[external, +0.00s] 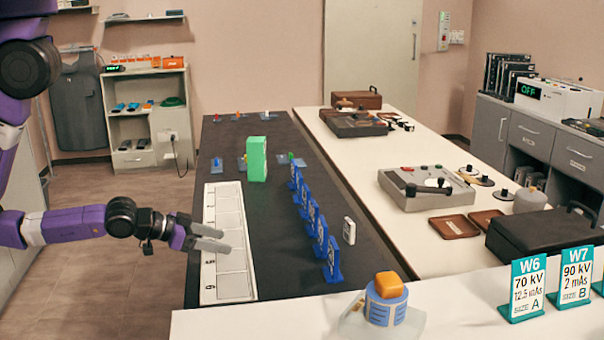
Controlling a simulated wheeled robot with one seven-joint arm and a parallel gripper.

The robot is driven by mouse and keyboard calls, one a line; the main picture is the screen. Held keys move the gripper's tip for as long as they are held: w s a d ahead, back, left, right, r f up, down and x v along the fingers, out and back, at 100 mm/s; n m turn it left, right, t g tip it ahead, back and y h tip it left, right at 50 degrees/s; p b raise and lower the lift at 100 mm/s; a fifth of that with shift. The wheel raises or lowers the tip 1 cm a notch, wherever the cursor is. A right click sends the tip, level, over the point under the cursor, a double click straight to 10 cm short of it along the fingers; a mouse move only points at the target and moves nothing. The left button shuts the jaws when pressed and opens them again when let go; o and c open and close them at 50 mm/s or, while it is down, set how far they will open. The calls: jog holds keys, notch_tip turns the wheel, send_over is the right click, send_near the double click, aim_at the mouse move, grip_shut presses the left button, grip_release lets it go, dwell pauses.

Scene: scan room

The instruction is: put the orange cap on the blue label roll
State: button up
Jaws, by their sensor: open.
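The blue label roll (386,308) stands upright on a clear plate at the front of the white counter, right of centre. The orange cap (389,283) sits on top of the roll, touching it. My gripper (224,240) is open and empty, over the white numbered tray at the left. It is well to the left of the roll and cap and apart from both.
The white numbered tray (210,262) lies on the dark table (285,265). A row of blue stands (318,235) and a green block (257,160) are on that table. Teal signs (524,290) stand right of the roll. The counter left of the roll is clear.

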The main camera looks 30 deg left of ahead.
jog(key=s+a+r+n+t+y, duration=0.1)
jog(key=s+a+r+n+y, duration=0.1)
jog(key=s+a+r, duration=0.2)
jog(key=s+a+r+n+t+y, duration=0.1)
jog(key=s+a+r, duration=0.3)
jog(key=a, duration=0.7)
jog(key=s+a+r+n+t+y, duration=0.2)
jog(key=s+a+r+n+y, duration=0.1)
jog(key=a, duration=0.4)
jog(key=shift+s+a+r+n+y, duration=0.2)
jog(key=shift+s+r+n+y, duration=0.15)
jog(key=shift+s+r, duration=0.4)
